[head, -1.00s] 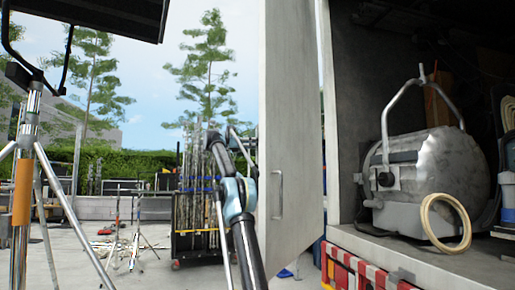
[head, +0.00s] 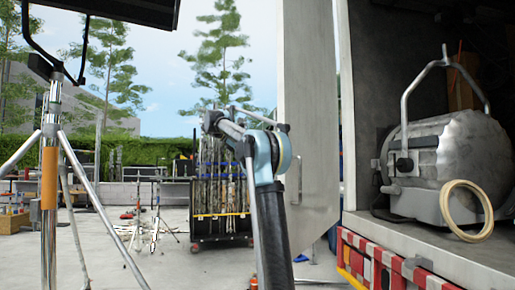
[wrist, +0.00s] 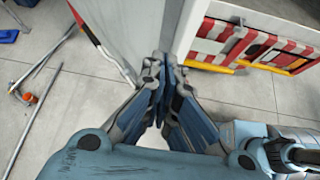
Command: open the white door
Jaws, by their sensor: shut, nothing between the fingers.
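The white door (head: 310,110) is a tall pale panel at the left side of the truck's open cargo space, standing swung outward. In the wrist view a pale panel, apparently the door (wrist: 140,35), stands just beyond my fingertips. My gripper (wrist: 160,72) is shut and empty, its blue-padded fingers together close to the panel's lower edge. I cannot tell whether they touch it. In the head view my arm rises in front of the door's left edge, and the fingertips are not clear there.
The truck bed holds a big grey lamp (head: 455,155) and a cream ring (head: 467,210). A red-and-white striped bumper (head: 385,262) runs below. A light stand (head: 50,160) is near left, and a cart of poles (head: 220,200) stands behind. Paved floor between is mostly clear.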

